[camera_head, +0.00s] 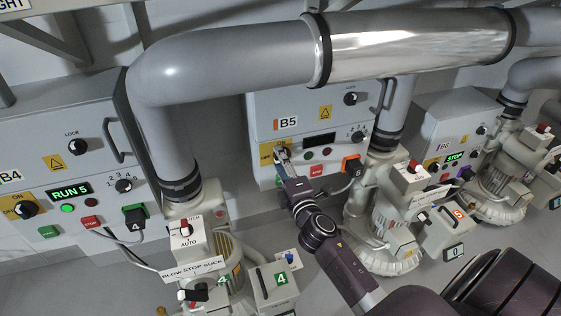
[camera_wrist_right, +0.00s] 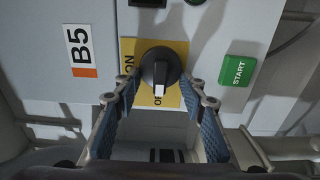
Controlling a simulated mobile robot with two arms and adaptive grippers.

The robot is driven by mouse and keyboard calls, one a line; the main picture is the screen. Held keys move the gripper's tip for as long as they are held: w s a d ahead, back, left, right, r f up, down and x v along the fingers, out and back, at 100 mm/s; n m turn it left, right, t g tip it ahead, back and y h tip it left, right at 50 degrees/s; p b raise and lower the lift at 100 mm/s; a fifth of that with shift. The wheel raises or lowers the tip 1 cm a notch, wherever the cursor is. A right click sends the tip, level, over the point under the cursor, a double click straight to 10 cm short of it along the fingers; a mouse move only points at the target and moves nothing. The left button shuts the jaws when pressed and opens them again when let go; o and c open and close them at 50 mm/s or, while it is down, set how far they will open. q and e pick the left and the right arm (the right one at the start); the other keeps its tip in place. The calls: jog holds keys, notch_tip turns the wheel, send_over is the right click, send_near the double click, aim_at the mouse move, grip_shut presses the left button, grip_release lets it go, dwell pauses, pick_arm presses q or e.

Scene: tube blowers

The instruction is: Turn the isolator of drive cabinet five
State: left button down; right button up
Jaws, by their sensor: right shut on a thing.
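Drive cabinet B5 (camera_head: 345,95) is a grey box behind the silver pipe. Its isolator is a black round knob (camera_wrist_right: 160,68) on a yellow plate (camera_wrist_right: 185,97), lettered ON at one side. The knob's white mark points down in the right wrist view, beside partly covered letters starting with O. My right gripper (camera_head: 283,156) reaches the plate, and its blue-padded fingers sit on either side of the knob, shut on it. In the head view the gripper hides most of the knob. My left gripper is not in view.
A green START button (camera_wrist_right: 237,71) sits right of the knob in the wrist view. A red STOP button (camera_head: 317,170) and an orange plug (camera_head: 350,163) are near my right wrist. Cabinet B4 (camera_head: 60,130) stands left, B6 (camera_head: 450,120) right. Blower units stand in front.

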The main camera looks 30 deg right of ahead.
jog(key=o, duration=1.1)
jog(key=shift+o, duration=0.2)
jog(key=v, duration=1.2)
jog(key=shift+f, duration=0.1)
